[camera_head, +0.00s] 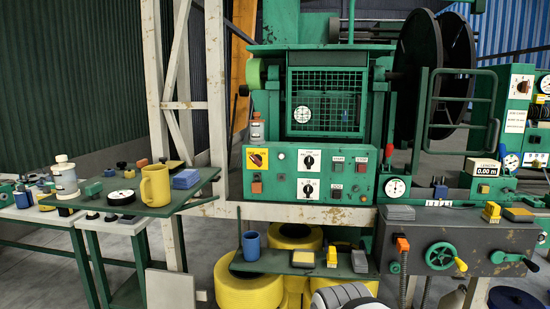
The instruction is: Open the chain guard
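A green wire-mesh panel (338,110), which looks like the chain guard, stands upright in a green frame above the control panel. It appears closed across the opening, with a dark space behind it. A small white dial (302,114) shows at its left side. I cannot make out a latch or handle on it. A rounded white and dark part at the bottom centre of the view seems to belong to my arm. My gripper's fingers do not show.
A green control panel (283,187) with knobs and buttons sits below the mesh. A large dark reel (456,70) is at right. A small shelf (275,266) holds a blue cup (251,245). A side table (186,200) holds a yellow mug (155,185). Yellow coils (235,288) lie below.

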